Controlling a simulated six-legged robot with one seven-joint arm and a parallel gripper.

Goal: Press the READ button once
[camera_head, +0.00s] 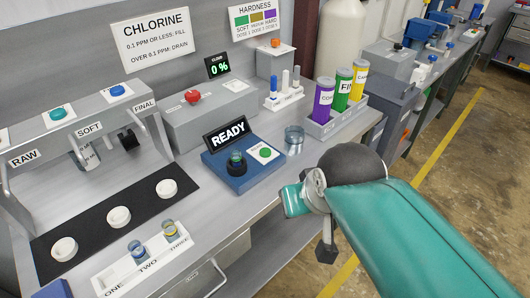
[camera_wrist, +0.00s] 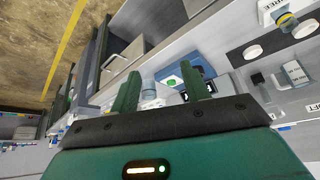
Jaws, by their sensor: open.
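The blue reader (camera_head: 243,178) sits on the grey bench with a dark display (camera_head: 228,134) showing "READY". Its green READ button (camera_head: 265,152) is on a white plate at the right of its top; the plate's lettering is too small to read. A vial (camera_head: 236,161) stands in a dark round socket left of the button. My gripper (camera_head: 295,200) is right of and nearer than the reader, apart from it. In the wrist view, my gripper (camera_wrist: 161,68) is open and empty. The reader (camera_wrist: 200,68) and green button (camera_wrist: 171,83) show beyond its fingers.
A clear glass cup (camera_head: 294,139) stands right of the reader. A grey rack (camera_head: 335,122) holds purple, green and yellow tubes behind it. A grey box with a red knob (camera_head: 193,96) is behind the reader. A white rack with small vials (camera_head: 140,258) lies front left.

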